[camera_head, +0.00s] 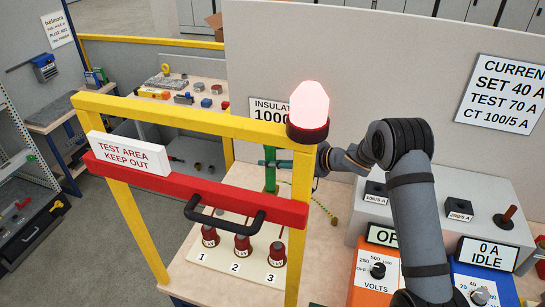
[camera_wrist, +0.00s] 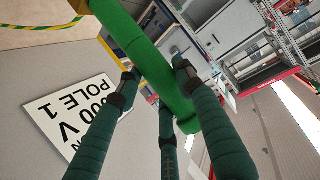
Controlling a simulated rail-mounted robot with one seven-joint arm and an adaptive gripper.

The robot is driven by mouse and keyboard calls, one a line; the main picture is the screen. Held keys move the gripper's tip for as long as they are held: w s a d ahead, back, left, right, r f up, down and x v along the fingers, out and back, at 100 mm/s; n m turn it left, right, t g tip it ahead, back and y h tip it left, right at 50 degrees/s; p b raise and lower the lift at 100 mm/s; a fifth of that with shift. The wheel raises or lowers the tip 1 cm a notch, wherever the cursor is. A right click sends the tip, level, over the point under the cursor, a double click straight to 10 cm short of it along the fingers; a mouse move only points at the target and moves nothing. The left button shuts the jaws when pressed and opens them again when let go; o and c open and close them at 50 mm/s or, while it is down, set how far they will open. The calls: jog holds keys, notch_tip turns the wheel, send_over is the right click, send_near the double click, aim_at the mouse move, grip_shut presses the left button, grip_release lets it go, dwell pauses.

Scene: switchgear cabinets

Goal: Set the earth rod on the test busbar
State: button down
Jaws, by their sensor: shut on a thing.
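My gripper (camera_head: 277,163) is behind the yellow gate post in the head view, its fingers closed around a green rod, the earth rod (camera_head: 270,178). The rod stands roughly upright there; its lower end is near the back of the white board. In the wrist view the fingertips of my gripper (camera_wrist: 157,72) lie on both sides of the thick green rod (camera_wrist: 128,38), which has a brass-coloured end at the top left. I cannot make out a test busbar for certain. Red bushings (camera_head: 242,246) numbered 1 to 3 stand on the white board.
A yellow gate frame (camera_head: 200,118) with a red bar (camera_head: 190,190) and black handle stands in front of the bench. A lit red beacon (camera_head: 308,107) tops its post. A green-yellow cable (camera_head: 328,211) hangs behind. Grey, orange and blue test units fill the right.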

aim_at(272, 173)
jog(key=shift+f+b, duration=2.25)
jog(key=shift+f, duration=0.55)
jog(key=shift+f+b, duration=0.45)
jog(key=shift+f, duration=0.15)
jog(key=shift+r, duration=0.15)
notch_tip(272, 173, up, 7)
jog(key=p, duration=0.6)
dwell(1.2)
